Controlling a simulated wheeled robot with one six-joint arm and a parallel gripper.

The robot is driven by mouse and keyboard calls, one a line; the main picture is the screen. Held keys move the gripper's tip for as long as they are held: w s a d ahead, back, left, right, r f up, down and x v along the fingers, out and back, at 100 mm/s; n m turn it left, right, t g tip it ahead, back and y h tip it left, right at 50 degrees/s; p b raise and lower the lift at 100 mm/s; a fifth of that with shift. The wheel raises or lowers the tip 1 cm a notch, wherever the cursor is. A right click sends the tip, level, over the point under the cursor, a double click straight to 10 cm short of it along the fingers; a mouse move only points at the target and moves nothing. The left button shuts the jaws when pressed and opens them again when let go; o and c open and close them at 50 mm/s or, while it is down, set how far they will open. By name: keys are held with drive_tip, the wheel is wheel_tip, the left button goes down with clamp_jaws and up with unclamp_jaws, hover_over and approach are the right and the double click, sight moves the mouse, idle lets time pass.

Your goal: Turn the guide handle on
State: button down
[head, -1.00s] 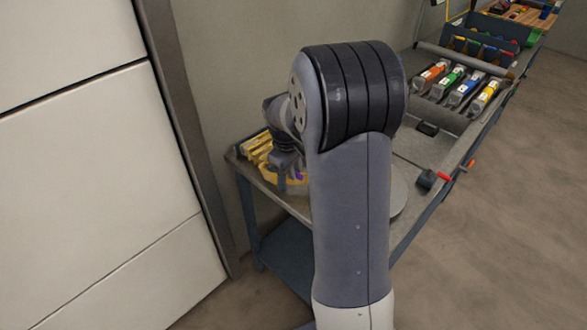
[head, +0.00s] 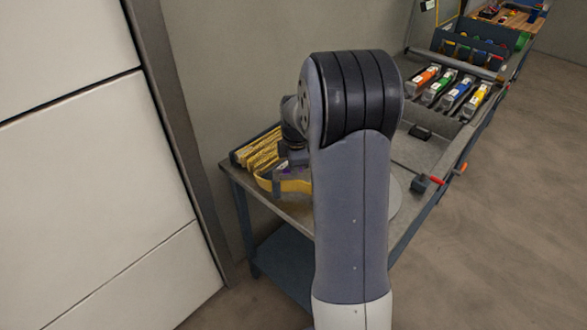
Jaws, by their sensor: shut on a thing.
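I cannot tell which is the guide handle or whether either is on. My gripper (head: 287,170) is low over the table's left part, far from both handles and mostly hidden behind my arm. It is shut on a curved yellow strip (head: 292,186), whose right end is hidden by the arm.
More yellow strips (head: 257,152) lie at the left back of the metal table (head: 296,212), against the wall. Orange, green, blue and yellow cartridges (head: 452,92) lie at the far right. A white panelled wall (head: 90,200) stands at left. Floor right of the table is clear.

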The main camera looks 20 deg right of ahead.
drive_tip(key=shift+w+n+y+b, duration=0.3)
drive_tip(key=shift+w+n, duration=0.25)
drive_tip(key=shift+n, duration=0.65)
drive_tip(key=shift+w+n+y+b, duration=0.15)
drive_tip(key=shift+w+n+b, duration=0.25)
drive_tip(key=shift+n, duration=0.8)
drive_tip(key=shift+w+n+y+b, duration=0.25)
drive_tip(key=shift+w+n, duration=0.4)
drive_tip(key=shift+n, duration=0.55)
drive_tip(key=c, duration=1.4)
unclamp_jaws()
drive_tip(key=shift+r, duration=0.15)
drive_tip(key=b+v, duration=0.1)
drive_tip(key=v, duration=0.9)
drive_tip(key=shift+d+r, duration=0.1)
drive_tip(key=shift+r, duration=0.2)
